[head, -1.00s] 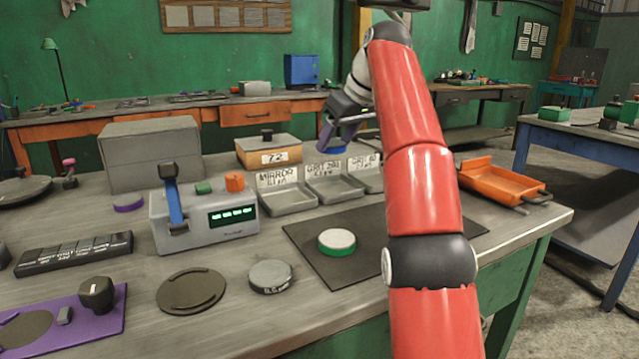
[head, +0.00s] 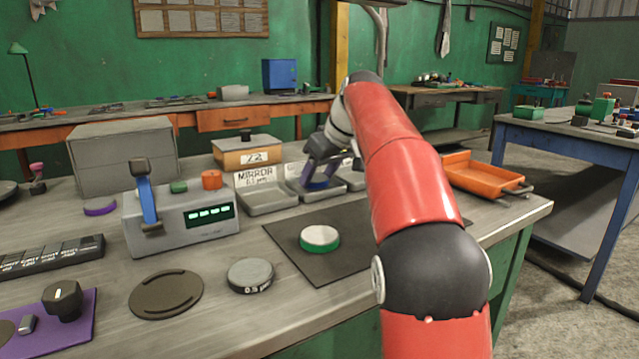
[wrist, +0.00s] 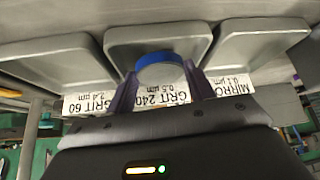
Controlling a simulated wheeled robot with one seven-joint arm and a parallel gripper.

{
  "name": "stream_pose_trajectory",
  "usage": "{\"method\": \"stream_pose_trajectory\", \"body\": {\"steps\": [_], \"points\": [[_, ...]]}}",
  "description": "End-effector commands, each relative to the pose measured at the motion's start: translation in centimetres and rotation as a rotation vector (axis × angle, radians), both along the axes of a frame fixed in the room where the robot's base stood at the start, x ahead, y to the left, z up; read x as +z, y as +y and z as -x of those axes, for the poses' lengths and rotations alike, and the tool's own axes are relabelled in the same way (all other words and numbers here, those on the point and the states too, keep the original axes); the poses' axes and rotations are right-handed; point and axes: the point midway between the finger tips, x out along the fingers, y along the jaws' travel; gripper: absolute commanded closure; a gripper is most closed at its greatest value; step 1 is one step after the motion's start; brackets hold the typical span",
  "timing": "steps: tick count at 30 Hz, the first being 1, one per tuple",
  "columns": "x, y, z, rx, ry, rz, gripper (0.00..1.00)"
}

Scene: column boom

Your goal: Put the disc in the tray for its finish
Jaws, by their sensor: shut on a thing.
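My gripper (wrist: 160,88) is shut on a disc with a blue rim and pale face (wrist: 160,74). In the head view the blue rim (head: 317,185) shows at the middle tray (head: 291,189), whose label reads GRIT 240, 0.5 µm in the wrist view. The disc is over or within that tray; I cannot tell whether it touches the floor. The MIRROR 0.1 µm tray (head: 267,203) is to the left in the head view. The GRIT 60 tray (wrist: 52,62) is on the other side, partly hidden by my arm in the head view.
A green-rimmed disc (head: 320,238) lies on a dark mat (head: 300,262). A grey disc marked 0.5 µm (head: 250,275) and a flat dark plate (head: 166,294) lie in front. A gauge with a lit display (head: 180,222) stands left, an orange tray (head: 484,174) right.

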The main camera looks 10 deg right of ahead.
Motion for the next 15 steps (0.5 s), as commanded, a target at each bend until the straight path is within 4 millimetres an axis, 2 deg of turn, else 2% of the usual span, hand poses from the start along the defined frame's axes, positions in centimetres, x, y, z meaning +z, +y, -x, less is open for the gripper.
{"method": "stream_pose_trajectory", "body": {"steps": [3, 14, 15], "points": [[-0.91, -0.01, 0.08, 0.000, -0.004, 0.000, 0.81], [-1.23, -0.01, 0.03, 0.000, -0.003, 0.000, 0.81], [-1.29, -0.01, 0.03, 0.000, -0.002, 0.001, 0.44]]}}
